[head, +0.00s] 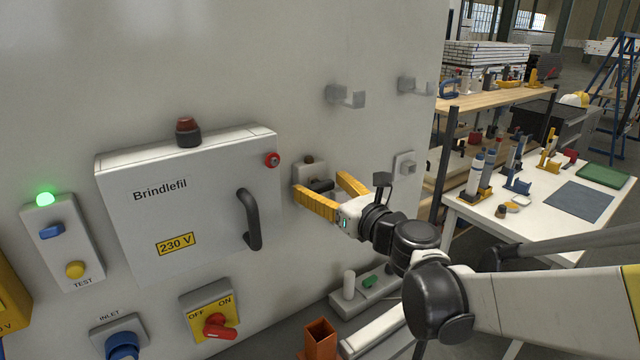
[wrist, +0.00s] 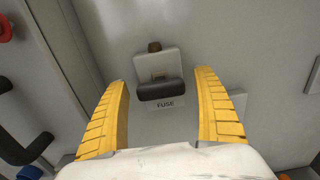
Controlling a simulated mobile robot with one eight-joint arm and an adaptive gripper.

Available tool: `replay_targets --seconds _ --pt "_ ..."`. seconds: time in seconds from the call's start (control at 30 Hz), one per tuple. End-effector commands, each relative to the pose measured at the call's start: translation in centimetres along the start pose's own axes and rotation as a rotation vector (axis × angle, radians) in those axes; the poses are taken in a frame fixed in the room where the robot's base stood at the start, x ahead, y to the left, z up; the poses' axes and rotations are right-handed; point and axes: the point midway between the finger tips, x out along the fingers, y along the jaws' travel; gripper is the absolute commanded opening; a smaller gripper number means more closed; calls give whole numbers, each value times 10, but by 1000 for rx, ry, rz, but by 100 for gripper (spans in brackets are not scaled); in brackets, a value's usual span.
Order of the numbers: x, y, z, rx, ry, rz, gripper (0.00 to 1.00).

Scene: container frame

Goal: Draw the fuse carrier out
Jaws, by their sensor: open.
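The fuse carrier shows in the wrist view as a dark grey bar handle (wrist: 161,90) across a light grey holder (wrist: 157,62) on the wall. A label reading FUSE is just below the handle, and a small brown knob (wrist: 154,46) sits on top of the holder. In the head view the dark handle (head: 320,185) is partly hidden behind my gripper. My gripper (head: 325,190) is open in front of the holder. Its yellow fingers (wrist: 163,88) stand to the left and right of the handle, with a gap on each side. It holds nothing.
The Brindlefil cabinet (head: 190,200), with a dark door handle (head: 250,218) and a red button (head: 272,160), is left of my gripper. Grey hooks (head: 347,96) stick out above. A white table (head: 535,225) stands at right.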

Motion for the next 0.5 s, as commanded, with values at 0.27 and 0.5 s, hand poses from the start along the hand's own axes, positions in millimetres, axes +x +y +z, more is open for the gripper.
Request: replay_targets --seconds 0.27,0.5 --pt "1 0 0 -1 0 0 77" --pt "1 0 0 -1 0 0 15"
